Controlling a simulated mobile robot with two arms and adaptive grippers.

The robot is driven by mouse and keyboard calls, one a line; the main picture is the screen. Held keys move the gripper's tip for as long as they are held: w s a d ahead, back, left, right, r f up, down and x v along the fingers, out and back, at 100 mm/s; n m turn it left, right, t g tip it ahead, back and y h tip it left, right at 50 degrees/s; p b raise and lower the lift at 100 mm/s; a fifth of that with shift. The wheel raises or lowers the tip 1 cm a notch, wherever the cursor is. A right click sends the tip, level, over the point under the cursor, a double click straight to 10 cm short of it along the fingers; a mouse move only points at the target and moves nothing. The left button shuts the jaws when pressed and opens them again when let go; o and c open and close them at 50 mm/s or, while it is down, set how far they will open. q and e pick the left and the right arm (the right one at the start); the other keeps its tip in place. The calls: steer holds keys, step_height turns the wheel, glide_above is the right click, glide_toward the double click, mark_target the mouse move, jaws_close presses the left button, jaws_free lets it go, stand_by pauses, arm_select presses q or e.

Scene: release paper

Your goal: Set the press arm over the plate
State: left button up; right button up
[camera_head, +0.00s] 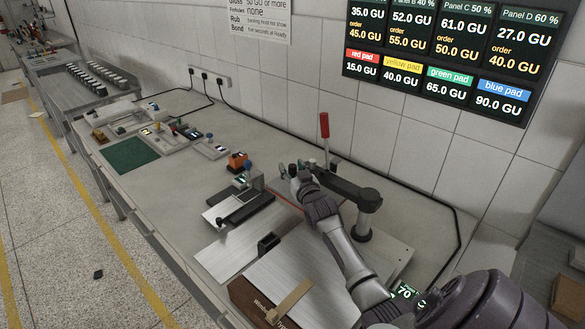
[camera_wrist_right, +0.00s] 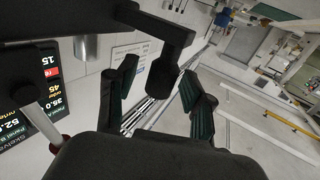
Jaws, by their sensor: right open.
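The black press arm (camera_head: 345,187) reaches from its post toward the back left, away from the brushed metal plate (camera_head: 305,268) in front. A lever with a red grip (camera_head: 324,126) stands up at the arm's far end. My right gripper (camera_head: 289,170) is at that end, its fingers apart. In the right wrist view, the open green-padded fingers of my gripper (camera_wrist_right: 162,97) stand on either side of a dark cylinder (camera_wrist_right: 166,72) hanging from the press arm (camera_wrist_right: 150,22). Contact cannot be told. My left gripper is out of view.
A wooden box (camera_head: 250,302) lies at the bench's front edge. Another bare metal sheet (camera_head: 226,247) and a small device (camera_head: 240,203) are left of the press. A green mat (camera_head: 130,155) lies farther left. The tiled wall (camera_head: 300,110) is close behind the press arm.

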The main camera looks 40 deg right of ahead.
jaws_close()
stand_by(0.4)
